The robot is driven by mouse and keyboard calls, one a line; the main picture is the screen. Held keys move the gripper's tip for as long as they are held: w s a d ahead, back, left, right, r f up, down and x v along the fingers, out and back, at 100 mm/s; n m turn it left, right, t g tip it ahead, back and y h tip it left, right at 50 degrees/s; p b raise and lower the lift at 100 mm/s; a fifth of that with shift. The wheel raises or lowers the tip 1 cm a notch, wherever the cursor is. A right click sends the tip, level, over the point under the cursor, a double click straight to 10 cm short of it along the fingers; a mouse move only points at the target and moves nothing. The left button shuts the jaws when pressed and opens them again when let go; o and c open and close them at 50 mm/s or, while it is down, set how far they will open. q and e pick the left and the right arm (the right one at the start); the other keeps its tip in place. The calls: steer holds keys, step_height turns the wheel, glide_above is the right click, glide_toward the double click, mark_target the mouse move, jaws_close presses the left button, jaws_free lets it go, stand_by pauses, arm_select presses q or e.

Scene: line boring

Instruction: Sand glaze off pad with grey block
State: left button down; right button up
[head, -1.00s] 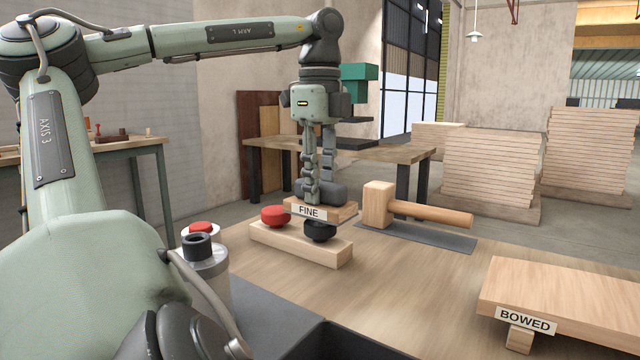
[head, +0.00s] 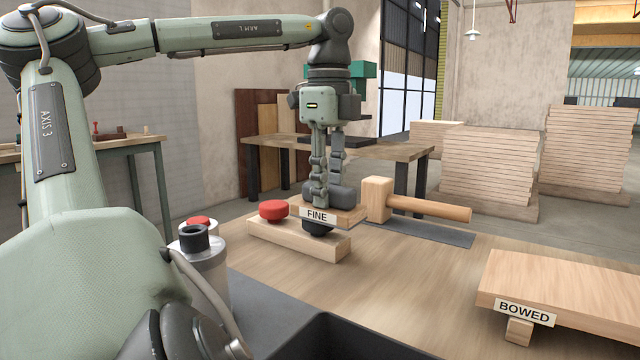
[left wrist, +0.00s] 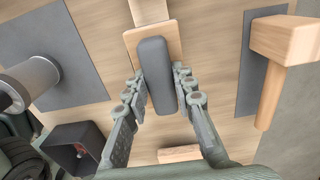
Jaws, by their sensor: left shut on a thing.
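My left gripper (head: 318,198) is shut on the grey block (head: 345,195), which sits on a wooden board (head: 350,214) labelled FINE. The left wrist view shows the grey block (left wrist: 158,75) between the fingers, with the board (left wrist: 172,45) under it. The board is over the black round pad (head: 318,229) and hides its top; I cannot tell whether they touch. A red round pad (head: 273,211) is beside it to the left. Both pads are on a long pale wooden bar (head: 295,240). My right gripper is not in view.
A wooden mallet (head: 378,200) lies right of the board on a grey mat (head: 445,236). A board labelled BOWED (head: 580,290) is at the right front. A metal canister (head: 205,265) stands at the left. A dark bin (head: 350,340) is at the front edge. The middle of the table is clear.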

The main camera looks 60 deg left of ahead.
mark_target(305, 182)
arm_select(q)
steer(key=shift+w+d, duration=0.15)
steer(key=shift+d, duration=0.1)
steer(key=shift+f, duration=0.1)
steer(key=shift+s+a+b, duration=0.15)
steer(key=shift+s+a, duration=0.25)
steer(key=shift+a, duration=0.35)
steer(key=shift+s+a+b, duration=0.2)
steer(key=shift+s+a, duration=0.25)
steer(key=shift+a, duration=0.3)
steer(key=shift+s+a+b, duration=0.15)
steer(key=shift+s+a, duration=0.25)
steer(key=shift+a, duration=0.35)
steer(key=shift+d, duration=0.1)
steer(key=shift+w+d, duration=0.4)
steer(key=shift+d, duration=0.3)
steer(key=shift+w+d, duration=0.35)
steer(key=shift+d, duration=0.3)
steer(key=shift+w+d, duration=0.4)
steer(key=shift+d, duration=0.4)
